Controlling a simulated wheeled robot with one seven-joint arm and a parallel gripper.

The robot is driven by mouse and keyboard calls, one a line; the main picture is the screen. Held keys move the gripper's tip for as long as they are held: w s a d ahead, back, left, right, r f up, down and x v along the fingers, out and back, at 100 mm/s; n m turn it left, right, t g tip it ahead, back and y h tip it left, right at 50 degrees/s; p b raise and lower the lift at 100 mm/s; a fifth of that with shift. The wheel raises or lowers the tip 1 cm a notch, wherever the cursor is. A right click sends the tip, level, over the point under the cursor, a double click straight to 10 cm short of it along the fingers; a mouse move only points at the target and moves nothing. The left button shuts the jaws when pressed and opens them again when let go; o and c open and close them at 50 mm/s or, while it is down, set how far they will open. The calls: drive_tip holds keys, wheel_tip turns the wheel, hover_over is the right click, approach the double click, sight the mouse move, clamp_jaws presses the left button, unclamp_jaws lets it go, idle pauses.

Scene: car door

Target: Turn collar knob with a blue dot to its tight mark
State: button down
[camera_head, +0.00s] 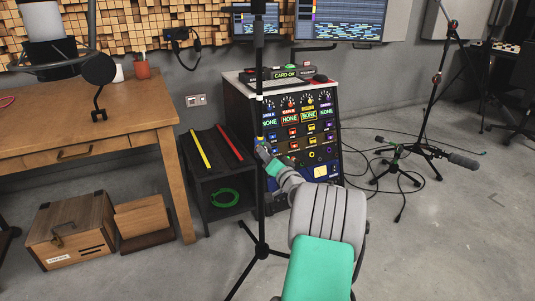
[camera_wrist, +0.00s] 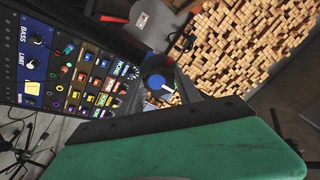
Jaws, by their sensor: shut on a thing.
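A thin black stand pole (camera_head: 259,75) rises in front of the equipment rack, on splayed tripod legs. It has a pale band and a small yellow mark on its upper part. My gripper (camera_head: 263,148) is at the pole, below these marks, and is shut on the collar knob there. In the wrist view, the collar knob (camera_wrist: 157,81) shows a round blue face with a pale line, close to my dark gripper (camera_wrist: 165,98). A small red patch is beside it. The fingertips partly hide the knob, and I cannot make out its tight mark.
The equipment rack (camera_head: 290,130) with rows of knobs stands right behind the pole. A black shelf (camera_head: 210,160) with yellow and red bars is to the left, beside a wooden desk (camera_head: 100,110). A microphone stand (camera_head: 400,165) and floor cables are on the right.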

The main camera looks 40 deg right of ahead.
idle(0.3)
drive_tip(key=c, duration=0.8)
unclamp_jaws()
drive_tip(key=shift+c, duration=0.2)
drive_tip(key=p+v, duration=0.1)
drive_tip(key=v, duration=0.6)
drive_tip(key=shift+s+p, duration=0.35)
drive_tip(key=shift+s, duration=0.05)
drive_tip(key=shift+a, duration=0.15)
